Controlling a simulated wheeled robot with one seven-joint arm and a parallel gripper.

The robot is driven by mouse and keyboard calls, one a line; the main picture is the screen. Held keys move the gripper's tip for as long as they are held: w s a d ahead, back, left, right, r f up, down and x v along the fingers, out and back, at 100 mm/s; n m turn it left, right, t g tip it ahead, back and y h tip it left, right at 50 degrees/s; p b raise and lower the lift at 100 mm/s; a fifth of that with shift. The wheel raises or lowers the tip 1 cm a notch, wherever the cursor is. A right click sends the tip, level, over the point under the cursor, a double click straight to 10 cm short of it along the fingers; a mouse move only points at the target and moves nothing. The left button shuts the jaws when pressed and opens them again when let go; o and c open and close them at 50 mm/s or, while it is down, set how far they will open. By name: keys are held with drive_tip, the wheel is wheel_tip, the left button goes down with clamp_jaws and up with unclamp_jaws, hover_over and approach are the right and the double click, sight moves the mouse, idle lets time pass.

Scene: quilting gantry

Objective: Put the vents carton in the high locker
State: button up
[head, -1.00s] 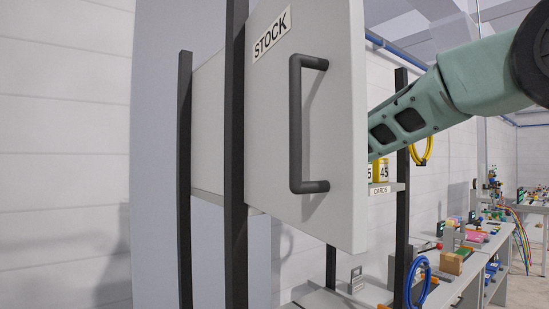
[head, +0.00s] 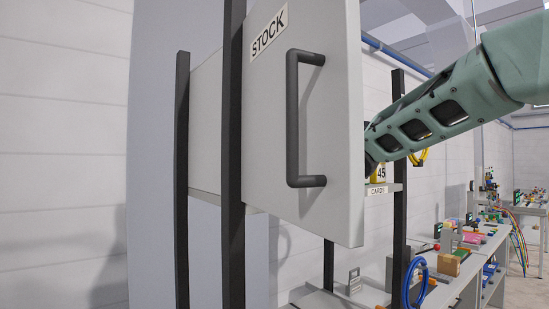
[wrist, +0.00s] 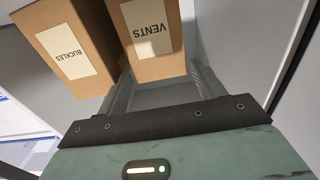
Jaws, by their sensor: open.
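In the wrist view the vents carton (wrist: 150,48) is a brown box with a white label reading VENTS, upside down in the picture. My gripper (wrist: 163,75) is open, with its fingers toward the two sides of that carton's near end. I cannot tell whether they touch it. In the head view a grey door (head: 322,200) marked STOCK, with a dark bar handle (head: 293,120), stands close in front. My arm reaches behind it, and the door hides my gripper and the cartons there.
A buckles carton (wrist: 68,52) stands just left of the vents carton in the wrist view. Dark posts (head: 232,180) stand beside the door. A shelf labelled CARDS (head: 377,190) and workbenches with small items lie beyond, to the right.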

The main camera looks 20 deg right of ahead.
drive_tip(key=v, duration=0.6)
drive_tip(key=shift+s, duration=0.4)
drive_tip(key=shift+d, duration=0.1)
